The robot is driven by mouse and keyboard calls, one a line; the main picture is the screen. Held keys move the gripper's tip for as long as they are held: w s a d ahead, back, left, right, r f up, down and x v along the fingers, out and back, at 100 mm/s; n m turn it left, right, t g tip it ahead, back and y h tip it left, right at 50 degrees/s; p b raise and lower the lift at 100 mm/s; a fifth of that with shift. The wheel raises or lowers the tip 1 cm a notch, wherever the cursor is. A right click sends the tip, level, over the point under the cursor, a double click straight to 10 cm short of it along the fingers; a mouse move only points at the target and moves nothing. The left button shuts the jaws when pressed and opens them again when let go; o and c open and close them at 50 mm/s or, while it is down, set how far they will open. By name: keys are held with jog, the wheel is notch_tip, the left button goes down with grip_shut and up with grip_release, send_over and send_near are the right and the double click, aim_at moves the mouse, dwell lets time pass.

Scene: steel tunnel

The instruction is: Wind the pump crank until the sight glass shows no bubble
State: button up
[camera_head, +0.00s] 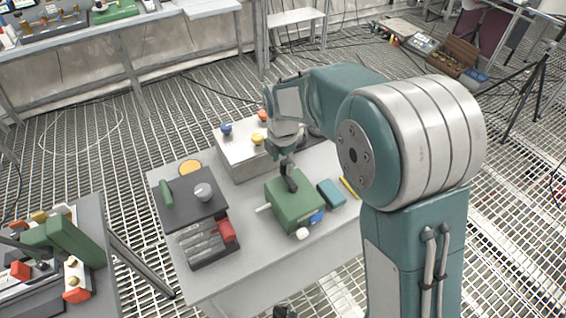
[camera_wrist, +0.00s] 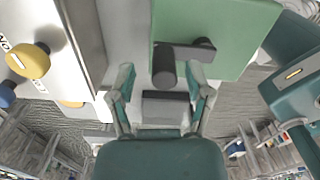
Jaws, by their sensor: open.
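The pump is a green box (camera_head: 297,207) on the grey table, with a black crank (camera_head: 291,183) on its top. In the wrist view the pump's green top (camera_wrist: 228,28) is at the upper right. The crank's dark round handle (camera_wrist: 164,62) and short arm (camera_wrist: 198,48) show there. My gripper (camera_head: 286,158) is above the crank, pointing down. In the wrist view my gripper (camera_wrist: 162,75) is open, with one finger on each side of the handle; I cannot tell whether either touches. A small blue part (camera_head: 317,217) is on the pump's front; I cannot make out a bubble.
A pale box with coloured knobs (camera_head: 240,153) stands behind the pump. A teal block (camera_head: 330,193) and a yellow stick (camera_head: 350,188) lie to its right. A dark unit with a red part (camera_head: 207,243) stands at left. The table's front is fairly clear.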

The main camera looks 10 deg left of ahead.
jog(key=shift+a+f, duration=0.15)
jog(key=shift+f, duration=0.1)
jog(key=shift+d, duration=0.55)
jog(key=c, duration=0.5)
grip_shut()
jog(key=shift+a, duration=0.25)
jog(key=shift+w+d+f+m, duration=0.15)
jog(key=shift+d+m, duration=0.3)
jog(key=shift+m, duration=0.65)
jog(key=shift+w+d+m, duration=0.15)
jog(key=shift+d+m, duration=0.2)
jog(key=shift+m, duration=0.55)
jog(key=shift+d+m, duration=0.25)
jog(key=shift+m, duration=0.45)
